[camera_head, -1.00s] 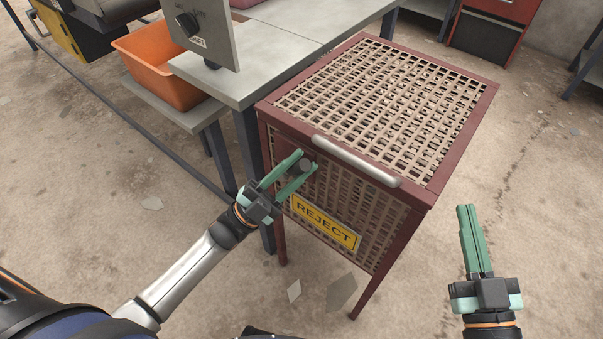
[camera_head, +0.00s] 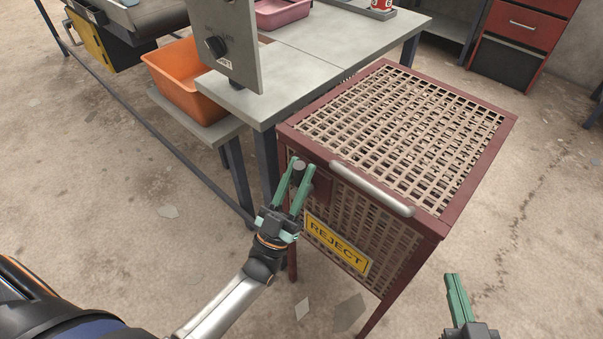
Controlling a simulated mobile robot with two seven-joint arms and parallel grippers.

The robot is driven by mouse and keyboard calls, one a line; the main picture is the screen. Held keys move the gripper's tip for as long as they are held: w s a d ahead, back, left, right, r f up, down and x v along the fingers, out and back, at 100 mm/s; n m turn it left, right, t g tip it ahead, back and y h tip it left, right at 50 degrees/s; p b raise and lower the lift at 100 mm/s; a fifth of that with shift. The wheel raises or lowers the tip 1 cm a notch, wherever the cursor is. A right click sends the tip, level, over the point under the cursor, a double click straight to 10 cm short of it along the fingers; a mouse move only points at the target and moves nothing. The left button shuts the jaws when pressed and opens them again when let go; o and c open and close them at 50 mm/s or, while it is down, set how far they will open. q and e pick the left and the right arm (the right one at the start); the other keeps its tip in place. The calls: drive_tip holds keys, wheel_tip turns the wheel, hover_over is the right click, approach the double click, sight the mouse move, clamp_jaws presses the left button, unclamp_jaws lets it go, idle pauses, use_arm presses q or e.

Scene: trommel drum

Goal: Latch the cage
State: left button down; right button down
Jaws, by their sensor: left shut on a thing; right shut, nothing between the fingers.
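The cage (camera_head: 318,122) is a dark red frame with tan mesh on its top and front, a silver bar handle (camera_head: 372,188) on its front top edge and a yellow REJECT sign (camera_head: 337,243). My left gripper (camera_head: 296,174) is shut on this knob, with a green finger on each side. My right gripper (camera_head: 456,290) is shut and empty, low at the right, apart from the cage. Whether the latch is engaged cannot be told.
A grey table (camera_head: 310,60) stands behind and left of the cage, with an upright control panel (camera_head: 232,45) on it. An orange bin (camera_head: 185,85) sits on a lower shelf. The floor (camera_head: 530,230) right of the cage is clear.

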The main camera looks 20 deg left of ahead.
use_arm(q)
drive_tip(key=shift+a+n, duration=0.1)
drive_tip(key=shift+n, duration=0.3)
use_arm(e)
drive_tip(key=shift+s+f, duration=0.1)
drive_tip(key=shift+f, duration=0.2)
use_arm(q)
drive_tip(key=c, duration=0.7)
unclamp_jaws()
drive_tip(key=shift+o, duration=0.2)
drive_tip(key=shift+f, duration=0.1)
